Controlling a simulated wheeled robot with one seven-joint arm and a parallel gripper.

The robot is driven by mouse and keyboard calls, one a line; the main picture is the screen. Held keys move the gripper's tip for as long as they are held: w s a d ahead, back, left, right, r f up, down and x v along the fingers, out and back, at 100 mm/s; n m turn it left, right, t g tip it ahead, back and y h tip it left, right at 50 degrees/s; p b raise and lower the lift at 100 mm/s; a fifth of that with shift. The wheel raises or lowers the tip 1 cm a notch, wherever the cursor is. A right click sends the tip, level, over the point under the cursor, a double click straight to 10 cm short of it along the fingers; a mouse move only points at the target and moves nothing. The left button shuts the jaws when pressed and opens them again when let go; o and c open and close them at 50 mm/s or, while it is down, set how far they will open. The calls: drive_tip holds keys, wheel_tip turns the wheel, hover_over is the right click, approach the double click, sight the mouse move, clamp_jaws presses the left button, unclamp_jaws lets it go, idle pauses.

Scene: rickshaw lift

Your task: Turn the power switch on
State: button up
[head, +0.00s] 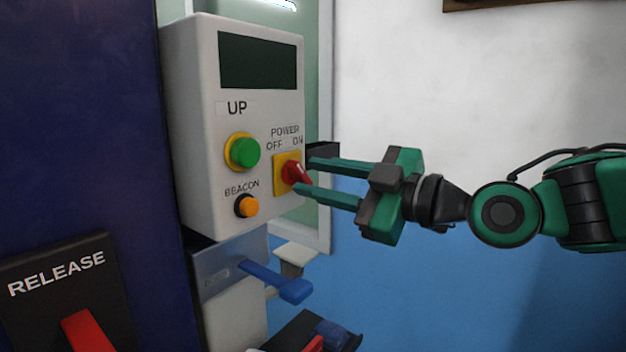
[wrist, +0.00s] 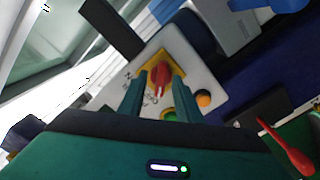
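The power switch is a red knob (head: 297,174) on a yellow square plate, at the right of a white control box (head: 196,130), under the labels POWER, OFF and ON. Which label the knob points to I cannot tell. My gripper (head: 304,177) reaches in from the right, with its two green fingers apart, one above and one below the knob. In the wrist view the red knob (wrist: 161,76) lies between the fingertips of my gripper (wrist: 160,82). The fingers look open around it; contact is not clear.
The box also has a green UP button (head: 245,153), an orange BEACON button (head: 247,206) and a dark screen (head: 258,62). Below are a blue lever (head: 275,281) and, at lower left, a red RELEASE lever (head: 86,331). A dark block (head: 322,152) stands just behind the fingers.

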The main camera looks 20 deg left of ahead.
drive_tip(key=shift+w+a, duration=0.15)
drive_tip(key=shift+a, duration=0.25)
drive_tip(key=shift+c, duration=0.3)
